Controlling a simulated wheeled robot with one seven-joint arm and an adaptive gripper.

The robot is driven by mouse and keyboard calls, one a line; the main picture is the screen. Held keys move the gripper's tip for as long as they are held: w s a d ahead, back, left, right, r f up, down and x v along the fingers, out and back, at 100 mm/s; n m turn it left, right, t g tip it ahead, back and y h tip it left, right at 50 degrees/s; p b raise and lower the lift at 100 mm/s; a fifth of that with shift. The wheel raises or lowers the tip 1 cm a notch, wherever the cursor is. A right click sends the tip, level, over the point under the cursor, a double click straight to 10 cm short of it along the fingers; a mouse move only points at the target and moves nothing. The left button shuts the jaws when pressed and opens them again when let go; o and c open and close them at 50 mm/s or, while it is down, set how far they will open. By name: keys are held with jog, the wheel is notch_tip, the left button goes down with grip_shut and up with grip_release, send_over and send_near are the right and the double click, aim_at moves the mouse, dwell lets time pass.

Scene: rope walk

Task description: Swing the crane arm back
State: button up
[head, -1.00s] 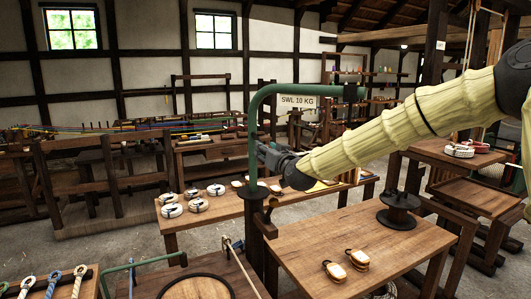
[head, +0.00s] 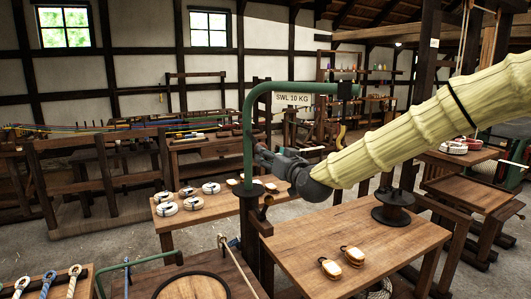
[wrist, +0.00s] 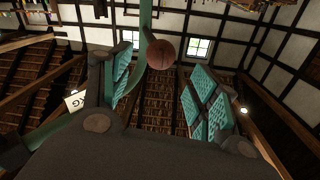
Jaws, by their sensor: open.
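The crane (head: 248,140) is a green pipe that rises from a dark post and bends over to the right at the top. Its arm ends in a dark block, and a sign reading SWL 10 KG (head: 293,100) shows below the arm. My gripper (head: 262,152) is beside the upright part of the green pipe, on its right. In the wrist view, the open fingers (wrist: 162,88) stand on either side of a round brown knob (wrist: 160,54), with the green pipe behind it. I cannot tell whether a finger touches the knob or pipe.
A wooden table (head: 360,235) with a black spool (head: 393,208) and two wooden blocks (head: 342,259) lies below my arm. A table behind holds several rope coils (head: 212,187). A dark wooden rack (head: 90,180) stands at the left. Grey floor shows between the tables.

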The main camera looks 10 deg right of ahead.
jog(key=shift+v, duration=1.85)
jog(key=shift+c, duration=0.2)
jog(key=shift+d, duration=0.15)
jog(key=c, duration=0.4)
jog(key=shift+d, duration=0.35)
jog(key=c, duration=0.3)
jog(key=d+m+t+h, duration=0.1)
jog(key=d+h, duration=0.1)
jog(key=d, duration=0.1)
jog(key=s+d+m+h, duration=0.1)
jog(key=d+h, duration=0.2)
jog(key=d, duration=0.1)
jog(key=s+d+m+t+h, duration=0.1)
jog(key=d+h, duration=0.1)
jog(key=d, duration=0.1)
jog(key=shift+s+d+f+m+t, duration=0.2)
jog(key=shift+m+t, duration=0.1)
jog(key=shift+m, duration=0.1)
grip_shut()
jog(key=s+d+f+m+g+h, duration=0.25)
jog(key=s+d+h, duration=0.25)
jog(key=d+h, duration=0.3)
jog(key=p+x, duration=0.5)
jog(key=x, duration=0.9)
jog(key=shift+w+d+r+p, duration=0.15)
jog(key=shift+w+d+p, duration=0.05)
jog(key=shift+d+p, duration=0.2)
